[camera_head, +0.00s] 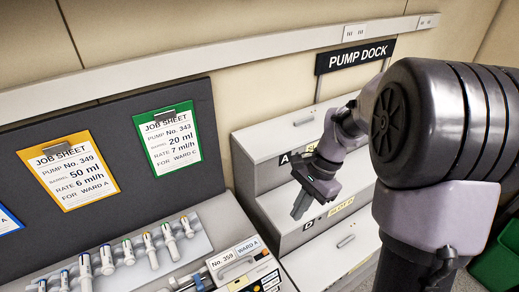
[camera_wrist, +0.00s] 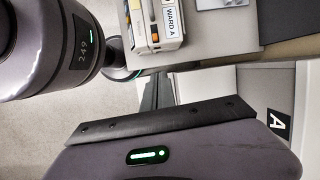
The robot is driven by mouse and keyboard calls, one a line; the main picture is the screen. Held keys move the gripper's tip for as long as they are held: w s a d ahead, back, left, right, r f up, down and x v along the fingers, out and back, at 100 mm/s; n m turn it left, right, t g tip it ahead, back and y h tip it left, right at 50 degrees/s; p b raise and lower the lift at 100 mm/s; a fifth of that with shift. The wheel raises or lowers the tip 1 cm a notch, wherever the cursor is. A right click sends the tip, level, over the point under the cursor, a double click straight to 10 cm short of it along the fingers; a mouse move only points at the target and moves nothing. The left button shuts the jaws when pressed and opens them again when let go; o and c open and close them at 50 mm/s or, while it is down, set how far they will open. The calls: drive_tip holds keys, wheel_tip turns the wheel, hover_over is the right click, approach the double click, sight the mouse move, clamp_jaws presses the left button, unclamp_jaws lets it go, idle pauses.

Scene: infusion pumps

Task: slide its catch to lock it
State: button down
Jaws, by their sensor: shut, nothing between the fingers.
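A pump labelled No. 359, WARD A (camera_head: 238,262) lies on the bench at the bottom of the head view, cut off by the frame edge. The wrist view shows part of a device marked WARD A (camera_wrist: 152,25), with an orange and a yellow button. The stepped grey dock (camera_head: 265,140) stands under the PUMP DOCK sign, with bays lettered A and D and small metal bars on its faces. I cannot tell which part is the catch. My gripper (camera_head: 298,212) is shut and empty, pointing down in front of the dock near the D label.
Several capped syringes (camera_head: 153,250) stand in a row on a pale rack. Job sheets (camera_head: 170,137) hang on a dark board behind. A green bin (camera_head: 497,262) is at the lower right. My arm hides the dock's right side.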

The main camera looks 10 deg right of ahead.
sight(269, 252)
drive_tip(key=shift+m+g, duration=0.3)
drive_tip(key=shift+m, duration=0.1)
drive_tip(key=b+x, duration=0.1)
drive_tip(key=x, duration=0.3)
drive_tip(key=a+b+x, duration=0.1)
drive_tip(key=x, duration=0.2)
drive_tip(key=a+r+b+x, duration=0.1)
drive_tip(key=x, duration=0.3)
drive_tip(key=shift+s+a+f, duration=0.3)
drive_tip(key=shift+a, duration=0.05)
